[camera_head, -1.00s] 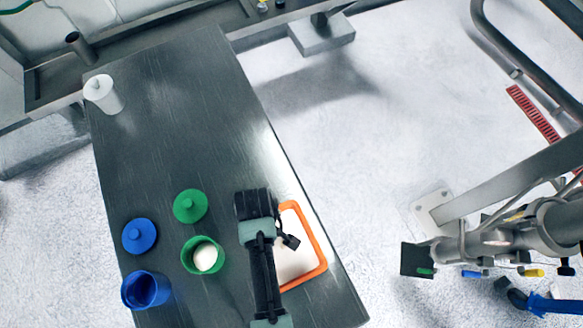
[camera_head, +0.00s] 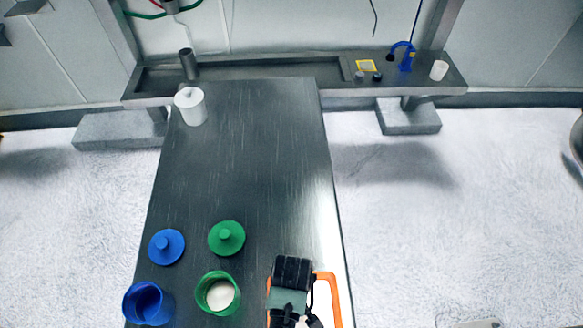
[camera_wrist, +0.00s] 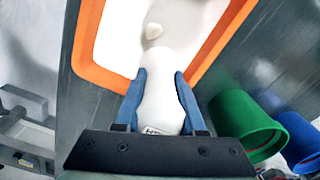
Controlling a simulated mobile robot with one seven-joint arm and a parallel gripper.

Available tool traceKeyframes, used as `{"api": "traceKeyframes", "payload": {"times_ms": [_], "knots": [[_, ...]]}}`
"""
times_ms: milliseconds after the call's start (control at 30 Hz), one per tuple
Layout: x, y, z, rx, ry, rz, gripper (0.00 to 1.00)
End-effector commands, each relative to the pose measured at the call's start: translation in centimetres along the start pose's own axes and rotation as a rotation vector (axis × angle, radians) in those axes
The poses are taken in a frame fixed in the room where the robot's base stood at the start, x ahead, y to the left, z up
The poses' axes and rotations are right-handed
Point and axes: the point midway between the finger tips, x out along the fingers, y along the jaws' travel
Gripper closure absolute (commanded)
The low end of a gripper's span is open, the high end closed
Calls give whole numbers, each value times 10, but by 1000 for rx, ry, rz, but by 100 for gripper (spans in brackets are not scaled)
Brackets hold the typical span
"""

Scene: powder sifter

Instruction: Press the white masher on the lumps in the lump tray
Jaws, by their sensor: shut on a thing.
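My gripper (camera_wrist: 160,74) is shut on the white masher (camera_wrist: 161,100), a smooth rounded white body between its blue fingers. The lump tray, with an orange rim (camera_wrist: 92,30) and a white inside, lies beyond the fingers in the wrist view. A whitish lump (camera_wrist: 153,31) shows in it just past the masher's far end; I cannot tell whether they touch. In the head view the tray's orange rim (camera_head: 331,290) shows at the bottom edge, partly cut off. My gripper (camera_head: 290,275) is over its left side there and hides the masher.
A green cup (camera_head: 203,303) with white contents and a blue cup (camera_head: 135,310) stand left of the tray. A green lid (camera_head: 227,238) and a blue lid (camera_head: 166,247) lie behind them. A white lidded jar (camera_head: 191,108) stands at the far left. The table's middle is clear.

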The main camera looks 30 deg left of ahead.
Motion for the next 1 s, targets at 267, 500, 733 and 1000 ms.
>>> {"api": "traceKeyframes", "payload": {"times_ms": [267, 500, 733, 1000], "knots": [[-1, 0, 0, 0, 1, 1, 100], [-1, 0, 0, 0, 1, 1, 100], [2, 0, 0, 0, 1, 1, 100], [6, 0, -1, 0, 1, 1, 100]]}}
